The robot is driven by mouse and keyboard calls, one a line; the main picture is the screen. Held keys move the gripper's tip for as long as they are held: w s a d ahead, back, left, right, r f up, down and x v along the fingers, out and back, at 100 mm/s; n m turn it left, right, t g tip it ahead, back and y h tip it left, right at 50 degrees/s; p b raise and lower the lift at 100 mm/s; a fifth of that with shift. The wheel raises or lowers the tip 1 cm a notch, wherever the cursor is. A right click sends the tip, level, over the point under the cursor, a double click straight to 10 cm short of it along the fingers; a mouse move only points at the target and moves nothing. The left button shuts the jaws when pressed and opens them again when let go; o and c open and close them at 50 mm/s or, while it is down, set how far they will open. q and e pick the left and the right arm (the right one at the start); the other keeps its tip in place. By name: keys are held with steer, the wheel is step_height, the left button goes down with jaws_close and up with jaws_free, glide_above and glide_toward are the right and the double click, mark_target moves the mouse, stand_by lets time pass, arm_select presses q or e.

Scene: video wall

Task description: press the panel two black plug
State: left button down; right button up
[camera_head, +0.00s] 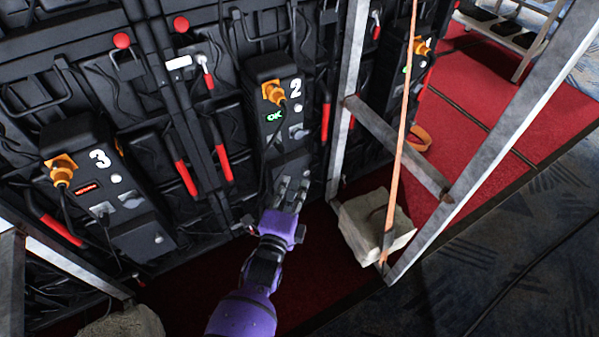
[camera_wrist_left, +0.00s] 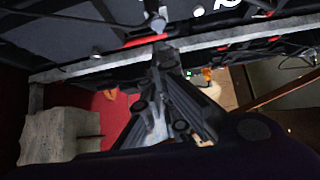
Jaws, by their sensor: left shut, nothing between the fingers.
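Panel two (camera_head: 262,88) is a black box marked with a white 2. It has an orange connector (camera_head: 273,93) at its top and a green lit OK display (camera_head: 274,117). A dark plug (camera_head: 298,132) sits at its right side, below a white round button (camera_head: 298,108). My left gripper (camera_head: 293,188), on a purple arm, is shut and empty at the lower end of panel two, below the display. In the left wrist view the closed fingers (camera_wrist_left: 165,52) point up at a grey plug-like part (camera_wrist_left: 157,20); I cannot tell whether they touch it.
Panel three (camera_head: 85,140), with a red display, is at left; panel four (camera_head: 415,60) is at right. A metal frame (camera_head: 400,150) with an orange strap and a pale sandbag (camera_head: 375,222) stands right of my left gripper. Red-handled levers (camera_head: 186,178) line the wall.

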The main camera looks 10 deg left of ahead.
arm_select(q)
steer(key=s, duration=0.2)
steer(key=s+a, duration=0.1)
steer(key=s, duration=0.2)
arm_select(e)
steer(key=shift+w+a+r, duration=0.3)
steer(key=shift+w+a, duration=0.05)
steer(key=shift+w, duration=0.05)
steer(key=shift+s, duration=0.15)
